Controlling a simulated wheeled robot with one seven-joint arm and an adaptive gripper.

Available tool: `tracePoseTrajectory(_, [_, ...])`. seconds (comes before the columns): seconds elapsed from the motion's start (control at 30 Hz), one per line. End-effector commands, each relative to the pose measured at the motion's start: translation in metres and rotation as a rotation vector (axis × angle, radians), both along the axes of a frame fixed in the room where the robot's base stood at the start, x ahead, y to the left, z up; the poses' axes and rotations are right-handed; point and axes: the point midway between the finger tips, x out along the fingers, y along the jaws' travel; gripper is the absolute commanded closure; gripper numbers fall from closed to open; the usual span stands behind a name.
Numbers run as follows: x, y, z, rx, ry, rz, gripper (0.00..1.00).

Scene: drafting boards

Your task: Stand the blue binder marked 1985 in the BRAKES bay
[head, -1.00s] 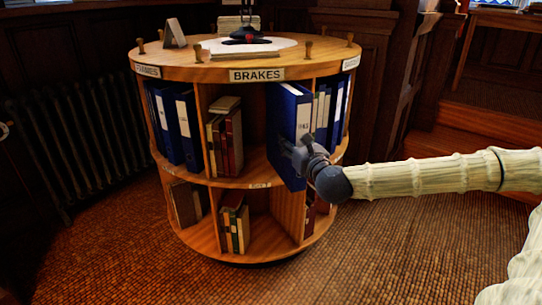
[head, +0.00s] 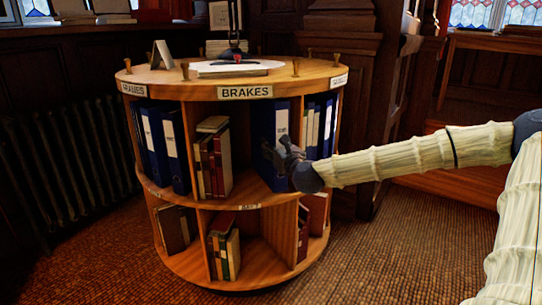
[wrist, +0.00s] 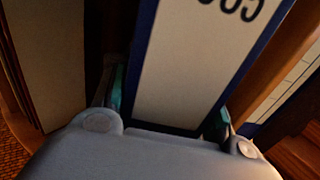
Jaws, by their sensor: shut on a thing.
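The blue binder (head: 264,118) with a white spine label stands upright inside the right part of the BRAKES bay, beside the bay's right divider. My gripper (head: 280,152) is shut on its spine from the front. In the wrist view the pale label (wrist: 190,70) lies between my fingers (wrist: 170,100), with only part of dark digits showing, so I cannot read the whole number. The BRAKES sign (head: 245,92) is on the rim above. The gripper hides part of the lower spine, and I cannot tell whether the binder's base rests on the shelf.
Brown and red books (head: 213,160) stand at the left of the same bay, with a gap between them and the binder. Blue binders (head: 160,145) fill the bay to the left, and more binders (head: 320,125) the right bay. A lower tier (head: 262,265) holds books.

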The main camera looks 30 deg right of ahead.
Motion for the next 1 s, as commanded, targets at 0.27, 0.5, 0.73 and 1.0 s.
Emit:
tracePoseTrajectory(0.27, [0.038,-0.014,-0.004,-0.002,-0.002,0.001,1.0])
tracePoseTrajectory(0.5, [0.047,-0.018,-0.006,0.0,-0.002,0.001,1.0])
tracePoseTrajectory(0.73, [0.046,-0.017,-0.032,-0.002,-0.001,0.002,1.0])
tracePoseTrajectory(1.0, [0.046,-0.018,-0.037,-0.001,-0.004,0.001,1.0])
